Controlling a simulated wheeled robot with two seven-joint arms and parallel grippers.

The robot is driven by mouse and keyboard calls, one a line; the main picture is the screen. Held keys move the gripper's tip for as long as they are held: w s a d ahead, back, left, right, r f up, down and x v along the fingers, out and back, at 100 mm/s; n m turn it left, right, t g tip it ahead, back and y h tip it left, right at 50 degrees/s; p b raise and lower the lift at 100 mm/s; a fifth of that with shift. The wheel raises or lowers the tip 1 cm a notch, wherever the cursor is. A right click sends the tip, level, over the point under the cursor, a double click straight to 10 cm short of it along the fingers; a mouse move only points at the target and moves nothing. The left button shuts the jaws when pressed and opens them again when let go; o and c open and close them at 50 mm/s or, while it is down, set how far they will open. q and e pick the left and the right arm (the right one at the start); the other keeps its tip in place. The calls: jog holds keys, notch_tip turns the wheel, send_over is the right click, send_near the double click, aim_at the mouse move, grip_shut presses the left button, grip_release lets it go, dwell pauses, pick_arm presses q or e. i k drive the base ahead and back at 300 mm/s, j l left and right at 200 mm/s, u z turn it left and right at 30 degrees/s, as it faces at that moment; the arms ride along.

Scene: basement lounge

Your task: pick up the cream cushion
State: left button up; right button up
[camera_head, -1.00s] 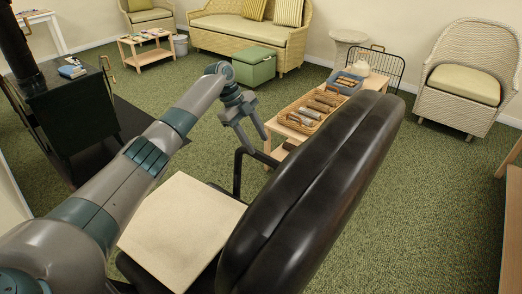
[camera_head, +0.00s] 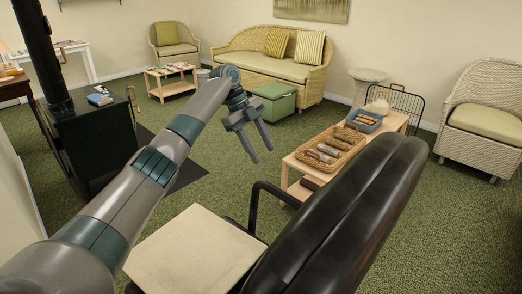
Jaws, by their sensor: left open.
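A flat, square cream cushion (camera_head: 195,250) lies on the seat of a black chair (camera_head: 350,215) close in front of me, at the bottom of the picture. The chair's backrest stands to its right and may cover part of its right side. My left gripper (camera_head: 262,154) is open and empty. It is in the air beyond the cushion and higher in the picture, apart from it, with its fingers pointing down and right. My right gripper is not in view.
The chair's black armrest (camera_head: 262,192) rises behind the cushion. A low wooden table (camera_head: 292,166) with a wicker basket (camera_head: 331,147) stands beyond it. A black stove (camera_head: 88,135) is at the left. A wicker sofa (camera_head: 318,82) and green box (camera_head: 273,104) stand farther back.

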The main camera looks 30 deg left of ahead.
aim_at(197, 251)
jog(key=k+j, duration=0.15)
jog(key=j, duration=0.25)
jog(key=k+j, duration=0.1)
jog(key=j, duration=0.25)
jog(key=k+j, duration=0.15)
jog(key=j, duration=0.25)
jog(key=k+j, duration=0.15)
jog(key=j, duration=0.2)
jog(key=k+j, duration=0.1)
jog(key=j, duration=0.3)
jog(key=k+j, duration=0.15)
jog(key=j, duration=0.2)
jog(key=k+j, duration=0.15)
jog(key=j, duration=0.25)
